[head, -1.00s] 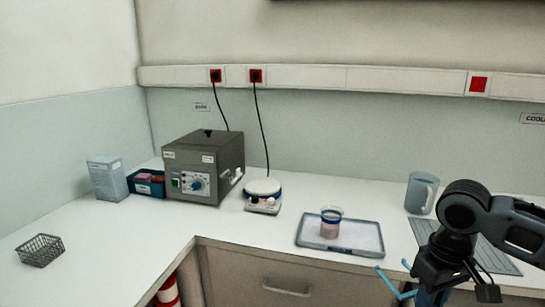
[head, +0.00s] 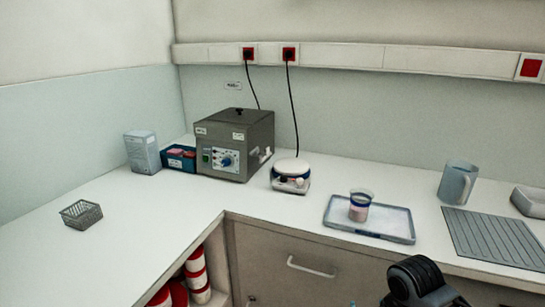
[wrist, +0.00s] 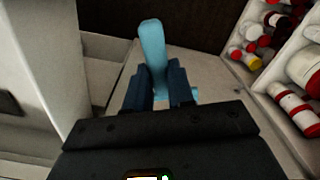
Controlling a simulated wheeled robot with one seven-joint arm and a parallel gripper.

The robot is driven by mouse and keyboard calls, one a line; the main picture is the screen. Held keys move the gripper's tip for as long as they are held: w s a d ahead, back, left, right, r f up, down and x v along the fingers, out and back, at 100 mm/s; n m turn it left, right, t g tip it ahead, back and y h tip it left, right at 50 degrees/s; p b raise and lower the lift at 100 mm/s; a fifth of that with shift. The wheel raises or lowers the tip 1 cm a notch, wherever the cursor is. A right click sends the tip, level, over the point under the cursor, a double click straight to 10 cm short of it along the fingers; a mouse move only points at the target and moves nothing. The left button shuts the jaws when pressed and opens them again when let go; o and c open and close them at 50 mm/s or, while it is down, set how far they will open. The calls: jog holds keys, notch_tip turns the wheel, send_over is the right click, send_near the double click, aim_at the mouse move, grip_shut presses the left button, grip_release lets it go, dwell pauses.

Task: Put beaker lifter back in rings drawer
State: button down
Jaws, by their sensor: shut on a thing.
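The light blue beaker lifter (wrist: 152,50) is between the dark fingers of my gripper (wrist: 160,85) in the wrist view, its long part pointing up and away. The gripper is shut on it. In the head view only part of my arm shows at the lower edge; the fingers are out of frame. A closed grey drawer front with a handle (head: 310,267) is under the counter in the head view. No label on it can be read, so I cannot tell whether it is the rings drawer.
An open shelf with red-and-white bottles (wrist: 295,108) is at right in the wrist view.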

jog(key=s+a+f, duration=0.1)
jog(key=f, duration=0.1)
jog(key=s+a+f, duration=0.1)
jog(key=s+f, duration=0.1)
jog(key=shift+a, duration=0.2)
